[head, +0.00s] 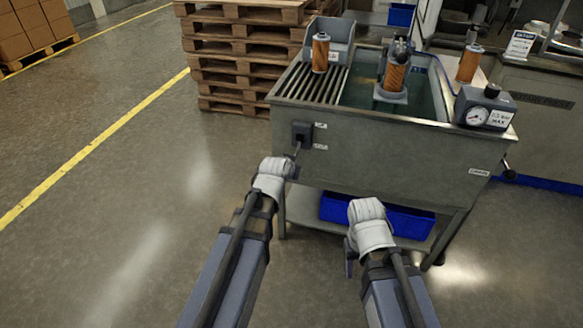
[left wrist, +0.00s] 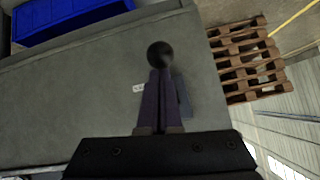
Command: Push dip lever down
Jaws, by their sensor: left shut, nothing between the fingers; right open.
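The dip lever has a dark box (head: 302,132) on the front wall of the grey tank (head: 400,165), near its left end. Its thin rod slants down from the box toward my left gripper (head: 293,167). In the left wrist view the lever's round black knob (left wrist: 160,54) is just beyond the tips of my left gripper (left wrist: 165,75), which is shut and empty. Whether they touch, I cannot tell. An orange cartridge (head: 396,78) stands on a grey holder in the tank. My right gripper (head: 356,240) is open in front of the tank, its fingers partly hidden.
Another cartridge (head: 320,53) stands on the tank's left rack, and one (head: 469,64) at the right. A gauge box (head: 486,108) sits on the right corner. Pallets (head: 235,60) stand behind left; the left floor is clear.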

